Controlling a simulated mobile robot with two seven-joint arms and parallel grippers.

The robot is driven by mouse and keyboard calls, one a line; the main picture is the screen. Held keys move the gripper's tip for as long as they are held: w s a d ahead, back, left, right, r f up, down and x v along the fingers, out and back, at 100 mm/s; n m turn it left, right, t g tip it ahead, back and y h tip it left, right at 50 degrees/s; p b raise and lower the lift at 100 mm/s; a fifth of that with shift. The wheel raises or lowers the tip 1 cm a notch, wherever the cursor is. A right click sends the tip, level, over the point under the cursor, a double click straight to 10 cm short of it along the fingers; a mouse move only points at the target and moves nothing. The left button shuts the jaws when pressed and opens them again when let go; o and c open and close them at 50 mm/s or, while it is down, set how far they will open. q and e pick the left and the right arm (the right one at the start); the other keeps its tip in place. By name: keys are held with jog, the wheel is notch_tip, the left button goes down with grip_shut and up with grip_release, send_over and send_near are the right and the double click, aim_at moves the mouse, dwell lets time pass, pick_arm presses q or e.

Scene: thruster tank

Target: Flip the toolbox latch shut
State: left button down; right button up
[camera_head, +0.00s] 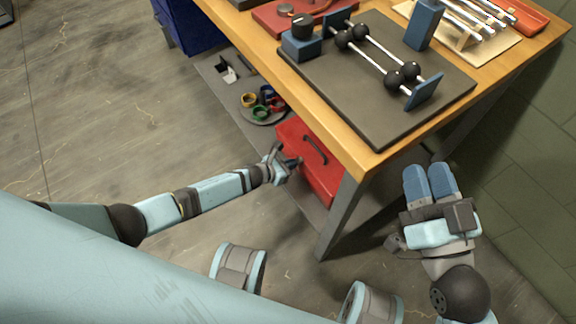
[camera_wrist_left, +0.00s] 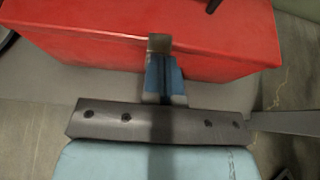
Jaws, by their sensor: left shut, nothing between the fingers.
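The red toolbox (camera_head: 322,178) sits on the low shelf under the workbench, with a dark handle (camera_head: 313,148) on its lid. It also fills the top of the left wrist view (camera_wrist_left: 100,28). A small grey-brown piece that looks like the latch (camera_wrist_left: 159,43) shows at the toolbox's front upper edge. My left gripper (camera_head: 289,163) is at the toolbox's front. In the left wrist view its blue fingers (camera_wrist_left: 164,72) are together and empty, right at the latch; I cannot tell whether they touch it. My right gripper (camera_head: 430,182) is right of the workbench, away from the toolbox.
The wooden workbench (camera_head: 350,150) overhangs the toolbox, and its grey leg (camera_head: 341,220) stands close to the toolbox's right. Several coloured rings (camera_head: 262,104) lie on the shelf beyond it. A rack with black balls (camera_head: 394,82) stands on a dark mat above.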

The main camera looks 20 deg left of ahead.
pick_arm(q)
jog(key=shift+r, duration=0.2)
pick_arm(e)
jog(key=shift+r, duration=0.1)
pick_arm(q)
jog(key=shift+r+p, duration=0.65)
pick_arm(e)
jog(key=shift+r, duration=0.5)
pick_arm(q)
jog(key=shift+s+a, duration=0.1)
jog(key=shift+a, duration=0.05)
